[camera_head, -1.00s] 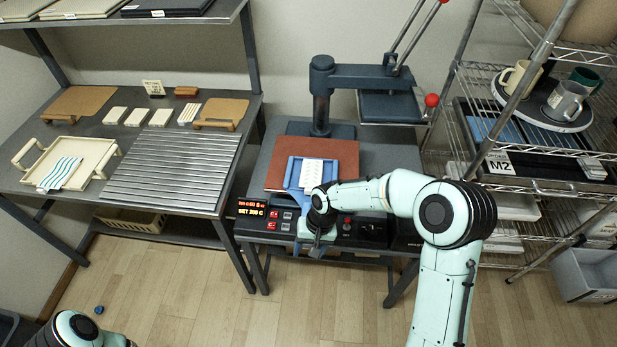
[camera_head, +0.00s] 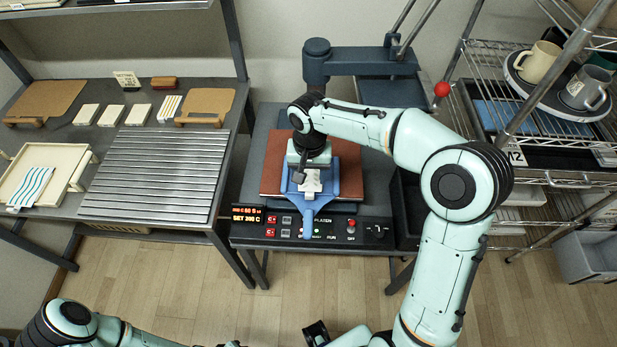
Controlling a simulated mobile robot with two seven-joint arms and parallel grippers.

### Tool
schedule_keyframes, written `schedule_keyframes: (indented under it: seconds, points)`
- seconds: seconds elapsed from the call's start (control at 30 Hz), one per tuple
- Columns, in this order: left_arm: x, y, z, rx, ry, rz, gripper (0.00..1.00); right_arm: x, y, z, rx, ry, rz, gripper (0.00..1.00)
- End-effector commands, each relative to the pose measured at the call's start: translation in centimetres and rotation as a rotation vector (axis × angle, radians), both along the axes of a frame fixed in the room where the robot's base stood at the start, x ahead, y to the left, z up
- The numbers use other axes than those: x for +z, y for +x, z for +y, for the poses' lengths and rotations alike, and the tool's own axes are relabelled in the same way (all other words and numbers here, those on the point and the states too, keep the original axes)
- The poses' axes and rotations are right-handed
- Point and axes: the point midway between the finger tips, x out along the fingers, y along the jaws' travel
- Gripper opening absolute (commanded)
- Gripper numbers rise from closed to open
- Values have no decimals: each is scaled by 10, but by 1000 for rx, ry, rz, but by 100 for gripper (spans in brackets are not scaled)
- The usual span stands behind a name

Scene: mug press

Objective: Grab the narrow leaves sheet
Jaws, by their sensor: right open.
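A pale sheet (camera_head: 312,187) lies in the holder, mostly hidden under the gripper. Its print is too small to read, so I cannot tell whether it is the narrow leaves sheet, nor whether the fingers touch it. Another sheet, with blue wavy stripes (camera_head: 30,187), lies on the cream tray (camera_head: 62,157) at the far left. My left arm shows at the bottom left, but its gripper is out of view.
The holder sits on a red-brown pad (camera_head: 272,176). The press arm (camera_head: 360,62) swings out behind. A ridged metal plate (camera_head: 155,175), several pale blocks (camera_head: 110,115) and brown boards (camera_head: 47,100) lie on the left bench. A wire shelf with mugs (camera_head: 540,62) stands right.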

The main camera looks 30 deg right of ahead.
Motion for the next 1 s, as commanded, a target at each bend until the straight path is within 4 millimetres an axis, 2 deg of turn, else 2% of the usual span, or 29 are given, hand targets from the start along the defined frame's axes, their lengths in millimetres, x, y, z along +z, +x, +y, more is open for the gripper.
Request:
schedule_keyframes:
  seconds: [0.03,0.1,0.37,0.67,0.97,1.0]
  points:
    - [-2,-1,0,0,0,2,43,-12,-1,0,1,0,4,57]
    - [-3,-2,0,0,0,2,43,-23,-1,0,1,1,4,57]
    - [-4,-2,0,0,0,2,43,-43,0,0,2,1,0,57]
    - [-4,-2,0,0,0,2,43,-85,-1,0,2,2,1,57]
    - [-4,-2,0,0,0,2,43,-90,-1,0,1,0,-1,57]
    - [-4,-2,0,0,1,2,43,-90,-1,0,1,0,-1,48]
